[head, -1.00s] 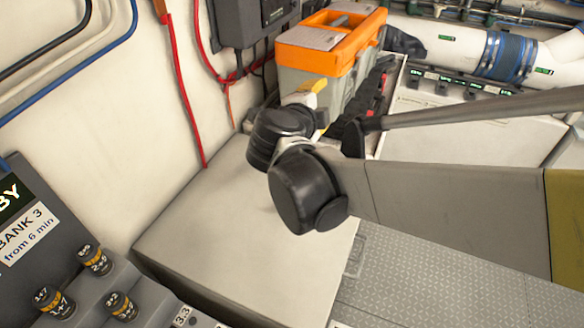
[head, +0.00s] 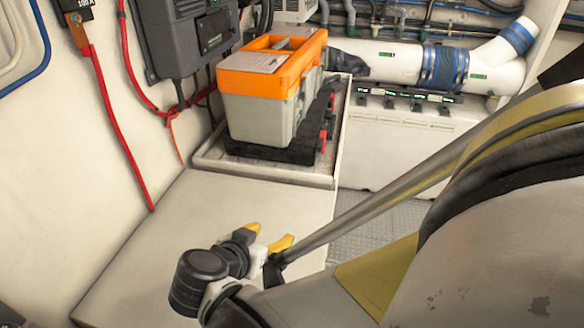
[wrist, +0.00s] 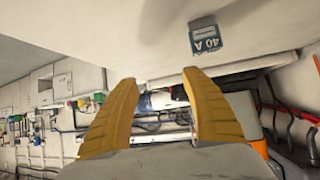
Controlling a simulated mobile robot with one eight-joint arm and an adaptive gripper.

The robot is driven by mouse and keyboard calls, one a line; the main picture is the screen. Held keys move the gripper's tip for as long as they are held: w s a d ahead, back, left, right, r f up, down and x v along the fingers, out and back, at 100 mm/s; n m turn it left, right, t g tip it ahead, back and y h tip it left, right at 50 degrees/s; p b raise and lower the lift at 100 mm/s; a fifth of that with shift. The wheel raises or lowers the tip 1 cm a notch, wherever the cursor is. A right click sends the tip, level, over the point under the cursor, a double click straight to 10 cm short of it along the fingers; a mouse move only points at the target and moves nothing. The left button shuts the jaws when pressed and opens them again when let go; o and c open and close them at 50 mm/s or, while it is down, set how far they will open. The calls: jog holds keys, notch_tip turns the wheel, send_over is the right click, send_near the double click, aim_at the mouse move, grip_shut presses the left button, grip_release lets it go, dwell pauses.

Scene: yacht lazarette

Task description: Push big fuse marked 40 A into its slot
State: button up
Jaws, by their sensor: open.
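My gripper (head: 269,235) has two yellow fingers, open and apart, above the pale bench top in the head view. In the wrist view my gripper (wrist: 160,78) is open with nothing between its fingers. A blue label reading 40 A (wrist: 206,40) is on a pale surface beyond the right finger, with a small grey mark or opening just above it. I cannot tell whether this label is on the fuse or beside its slot. No fuse marked 40 A can be made out in the head view.
A pale bench (head: 150,240) lies under my gripper. An orange and grey toolbox (head: 265,95) stands in a tray (head: 210,165) behind it. Red cables (head: 108,105) run down the left wall near a dark wall box (head: 195,40). A white pipe (head: 400,62) crosses the back.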

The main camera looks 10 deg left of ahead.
jog(key=s+a, duration=0.1)
jog(key=a, duration=0.1)
jog(key=s+a+n+y, duration=0.1)
jog(key=s+a, duration=0.1)
jog(key=s+a+f+n+y, duration=0.1)
jog(key=s+a, duration=0.1)
jog(key=a, duration=0.1)
jog(key=shift+a+f, duration=0.1)
jog(key=shift+s+a, duration=0.15)
jog(key=shift+a, duration=0.05)
jog(key=b+x, duration=0.1)
jog(key=x, duration=0.1)
jog(key=b+x, duration=0.2)
jog(key=x, duration=0.1)
jog(key=shift+w+d, duration=0.35)
jog(key=shift+w, duration=0.2)
jog(key=shift+r, duration=0.2)
jog(key=c, duration=1)
jog(key=shift+r, duration=0.1)
